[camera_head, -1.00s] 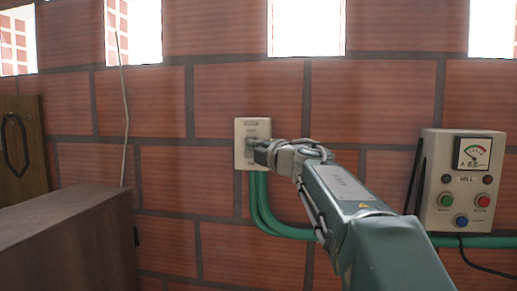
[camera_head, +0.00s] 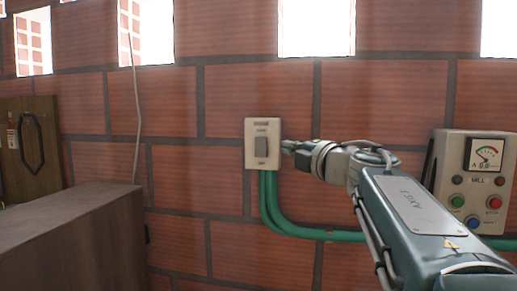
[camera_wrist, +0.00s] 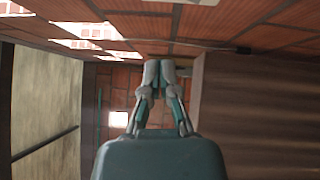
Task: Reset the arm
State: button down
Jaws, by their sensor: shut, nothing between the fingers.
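My gripper (camera_head: 290,146) is at the end of my arm, just right of a beige wall switch plate (camera_head: 262,143) in the head view. It is clear of the switch's grey rocker (camera_head: 261,147). In the wrist view my gripper (camera_wrist: 158,64) has its two fingers together and holds nothing. The arm reaches in from the lower right of the head view, bent at the wrist.
A control box with a gauge (camera_head: 486,154) and coloured buttons is on the wall at right. Green pipes (camera_head: 290,228) run below the switch. A brown wooden box (camera_head: 75,240) fills the lower left. Brick wall lies behind.

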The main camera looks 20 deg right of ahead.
jog(key=s+a+f+m+g+h, duration=0.1)
jog(key=s+a+f+m+g, duration=0.3)
jog(key=s+f+m, duration=0.3)
jog(key=s+a+f+m+g+h, duration=0.1)
jog(key=s+a+f+m+g, duration=0.3)
jog(key=f, duration=1.2)
jog(key=s+a+f+m+g+h, duration=0.1)
jog(key=s+a+f+m+g, duration=0.4)
jog(key=s+f+m, duration=0.5)
notch_tip(320, 180, down, 3)
jog(key=shift+s+r+h, duration=0.15)
jog(key=shift+s+h, duration=0.15)
jog(key=shift+s, duration=0.6)
